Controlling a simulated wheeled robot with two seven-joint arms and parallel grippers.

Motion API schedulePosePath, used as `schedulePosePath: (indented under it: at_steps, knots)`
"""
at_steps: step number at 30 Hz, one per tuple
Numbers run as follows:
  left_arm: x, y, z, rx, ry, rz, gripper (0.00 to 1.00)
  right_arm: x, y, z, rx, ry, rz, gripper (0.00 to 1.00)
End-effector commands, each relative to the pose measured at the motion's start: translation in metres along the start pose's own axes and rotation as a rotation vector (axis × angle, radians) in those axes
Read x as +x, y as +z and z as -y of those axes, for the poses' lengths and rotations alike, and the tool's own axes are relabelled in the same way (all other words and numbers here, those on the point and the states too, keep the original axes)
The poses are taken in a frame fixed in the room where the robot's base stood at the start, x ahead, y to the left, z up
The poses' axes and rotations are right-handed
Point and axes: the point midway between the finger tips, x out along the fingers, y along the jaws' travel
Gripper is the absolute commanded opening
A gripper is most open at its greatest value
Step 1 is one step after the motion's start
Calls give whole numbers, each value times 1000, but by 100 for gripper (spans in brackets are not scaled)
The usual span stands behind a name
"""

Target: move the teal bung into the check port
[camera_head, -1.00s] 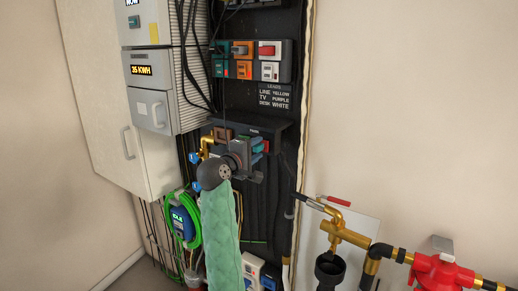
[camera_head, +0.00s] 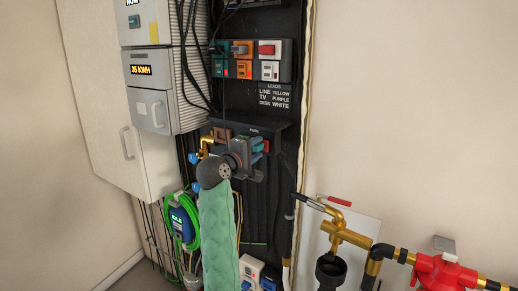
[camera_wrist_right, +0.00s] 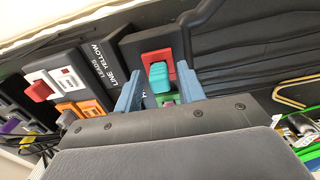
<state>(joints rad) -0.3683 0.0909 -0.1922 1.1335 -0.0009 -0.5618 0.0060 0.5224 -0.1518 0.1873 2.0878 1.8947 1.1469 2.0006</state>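A teal bung (camera_wrist_right: 160,75) sits on a red base on a dark panel in the right wrist view; a small bit of teal (camera_head: 257,149) shows beside my gripper in the head view. My right gripper (camera_wrist_right: 161,72) is open, its two blue-grey fingers on either side of the teal bung with a visible gap at each. In the head view my right gripper (camera_head: 249,160) is at the dark shelf-like box and covers much of its front. A green part (camera_wrist_right: 168,98) shows just below the bung. I cannot tell which part is the check port. My left gripper is not in view.
A board of coloured switches (camera_head: 252,61) hangs above. Black cables hang left of it, beside a grey cabinet (camera_head: 151,108). A green hose coil (camera_head: 183,222) is at lower left. Brass pipework (camera_head: 345,233) with a red valve stands at right.

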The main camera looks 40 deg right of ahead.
Motion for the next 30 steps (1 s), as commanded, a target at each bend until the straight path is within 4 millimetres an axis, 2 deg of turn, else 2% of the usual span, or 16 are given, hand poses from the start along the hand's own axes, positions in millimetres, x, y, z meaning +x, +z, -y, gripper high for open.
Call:
schedulePosePath:
  at_steps: [1, 5, 6, 14, 30]
  knots:
    - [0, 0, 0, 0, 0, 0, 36, 0, 0, 0, 0, 0, 0, 29]
    - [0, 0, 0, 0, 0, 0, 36, 0, 0, 0, 0, 0, 0, 4]
    - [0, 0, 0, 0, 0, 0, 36, 0, 0, 0, 0, 0, 0, 0]
    - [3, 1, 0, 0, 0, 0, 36, -2, 0, 1, 1, 0, 0, 0]
    - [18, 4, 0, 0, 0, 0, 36, -20, 0, 1, 1, 0, -1, 0]
